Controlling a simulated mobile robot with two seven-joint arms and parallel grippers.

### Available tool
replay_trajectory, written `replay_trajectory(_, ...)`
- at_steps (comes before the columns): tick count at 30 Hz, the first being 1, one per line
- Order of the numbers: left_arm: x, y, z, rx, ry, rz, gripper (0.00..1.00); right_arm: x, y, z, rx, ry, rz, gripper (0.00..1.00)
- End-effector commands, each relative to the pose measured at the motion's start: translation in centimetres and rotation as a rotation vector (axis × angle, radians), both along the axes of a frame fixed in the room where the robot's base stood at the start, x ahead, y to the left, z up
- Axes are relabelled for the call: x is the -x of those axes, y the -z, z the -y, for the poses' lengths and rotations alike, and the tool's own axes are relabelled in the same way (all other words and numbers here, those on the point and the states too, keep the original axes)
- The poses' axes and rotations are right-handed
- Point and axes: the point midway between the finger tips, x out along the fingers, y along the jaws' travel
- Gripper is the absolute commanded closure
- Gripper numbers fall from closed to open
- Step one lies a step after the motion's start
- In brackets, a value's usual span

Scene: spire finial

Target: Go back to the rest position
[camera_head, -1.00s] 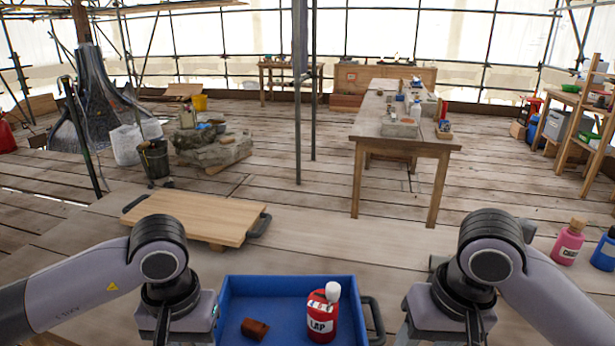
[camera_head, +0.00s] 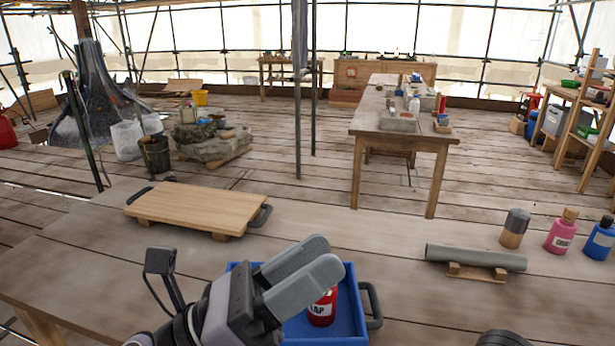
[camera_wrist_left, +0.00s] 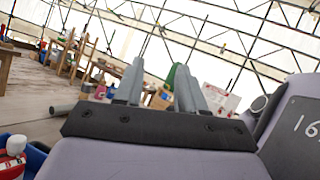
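My left gripper (camera_head: 320,257) is raised in front of the blue tray (camera_head: 358,325), hiding much of it. Its two grey fingers are apart with nothing between them; the gap also shows in the left wrist view (camera_wrist_left: 158,72). A red bottle (camera_head: 321,308) labelled LAP stands in the tray, its top hidden behind the fingers.
A wooden board (camera_head: 200,205) with dark handles lies on the near table, left. A grey cylinder (camera_head: 475,257) rests on a wooden cradle at right. Behind it stand a grey-and-wood cylinder (camera_head: 514,228), a pink bottle (camera_head: 561,235) and a blue bottle (camera_head: 600,240). The table's middle is clear.

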Motion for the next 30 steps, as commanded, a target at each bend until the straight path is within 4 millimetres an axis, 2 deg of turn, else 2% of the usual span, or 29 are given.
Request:
replay_trajectory(1,-1.2,-0.1,-1.4,0.104,-0.037,-0.141,0.6,0.6,0.6,0.1,-0.003,0.002,0.004,0.51)
replay_trajectory(4,-3.8,0.4,-4.7,0.306,-0.112,-0.41,0.6,1.3,1.4,0.5,0.0,0.004,0.023,0.51)
replay_trajectory(7,-5.8,2.3,-7.9,0.496,-0.179,-0.659,0.6,2.0,2.2,1.0,0.009,0.008,0.041,0.51)
replay_trajectory(11,-7.4,6.0,-11.9,0.729,-0.268,-0.952,0.6,3.0,3.2,1.8,0.028,0.016,0.058,0.51)
replay_trajectory(15,-7.5,11.2,-15.7,0.978,-0.373,-1.247,0.6,4.1,4.1,2.9,0.058,0.025,0.072,0.51)
replay_trajectory(17,-7.0,13.7,-17.2,1.09,-0.424,-1.373,0.6,4.7,4.6,3.5,0.073,0.03,0.077,0.51)
replay_trajectory(20,-5.2,18.5,-19.5,1.292,-0.53,-1.588,0.6,5.8,5.3,4.5,0.108,0.037,0.082,0.51)
replay_trajectory(21,-4.1,20.5,-20.3,1.377,-0.579,-1.671,0.6,6.3,5.6,5.0,0.124,0.041,0.083,0.51)
replay_trajectory(24,-0.8,24.8,-21.7,1.574,-0.707,-1.856,0.6,7.4,6.2,6.2,0.165,0.045,0.085,0.51)
replay_trajectory(27,2.5,27.9,-22.5,1.731,-0.826,-1.989,0.6,8.4,6.7,7.2,0.203,0.047,0.085,0.51)
replay_trajectory(30,5.7,30.1,-23.0,1.857,-0.939,-2.085,0.6,9.3,7.0,8.2,0.237,0.047,0.082,0.51)
